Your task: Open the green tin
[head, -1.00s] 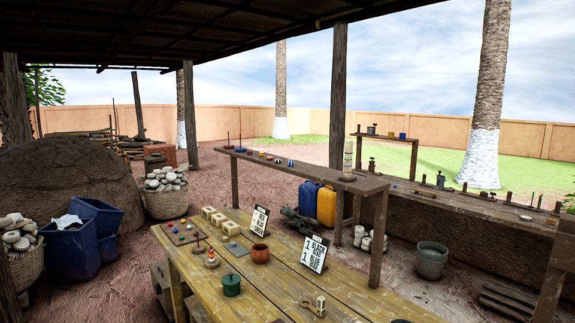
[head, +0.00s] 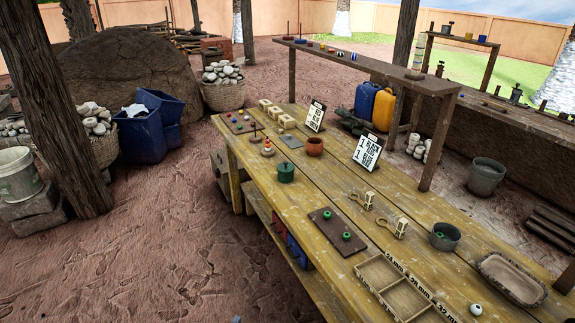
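The green tin (head: 286,172) stands upright near the left front edge of the wooden table (head: 270,202). It is a small dark green cylinder with a knob on top, and its lid appears to be on. Nothing touches it that I can see. What is inside it is hidden. Neither of my grippers shows in the head view.
Near the tin are a stacked-ring peg (head: 268,149), a grey plate (head: 291,141) and a terracotta pot (head: 315,147). A brown board with green beads (head: 338,232), a divided tray (head: 392,285) and a grey bowl (head: 445,237) lie to the right. Bare ground is left of the table.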

